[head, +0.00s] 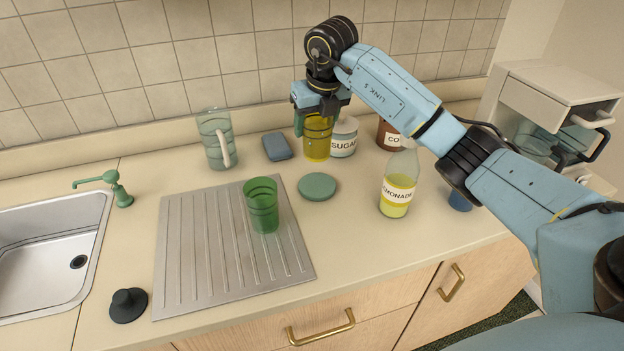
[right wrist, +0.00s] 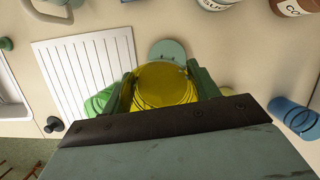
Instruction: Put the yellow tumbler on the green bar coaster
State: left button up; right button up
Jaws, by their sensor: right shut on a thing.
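The yellow tumbler (head: 317,141) is at the back of the counter, in front of the sugar canister. My right gripper (head: 318,114) comes down from above and is shut on its upper part. In the right wrist view the yellow tumbler (right wrist: 163,84) sits between the two fingers (right wrist: 160,88). I cannot tell whether its base touches the counter. The green bar coaster (head: 317,186) lies flat and bare on the counter, nearer to me than the tumbler; it also shows partly behind the tumbler in the right wrist view (right wrist: 167,48). My left gripper is not in view.
A green tumbler (head: 263,209) stands on the ridged drainboard (head: 185,255), left of the coaster. A lemonade bottle (head: 397,187) stands to the right. A glass pitcher (head: 214,140), a blue sponge-like block (head: 277,146) and the sugar canister (head: 344,139) are at the back.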

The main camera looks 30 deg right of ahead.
jog(key=shift+w+d+r+m, duration=0.1)
jog(key=shift+w+d+m, duration=0.2)
jog(key=shift+m, duration=0.2)
jog(key=shift+d+f, duration=0.1)
jog(key=shift+f, duration=0.15)
jog(key=shift+m, duration=0.3)
notch_tip(320, 180, down, 9)
jog(key=shift+f, duration=0.2)
jog(key=shift+f, duration=0.2)
jog(key=o, duration=1.2)
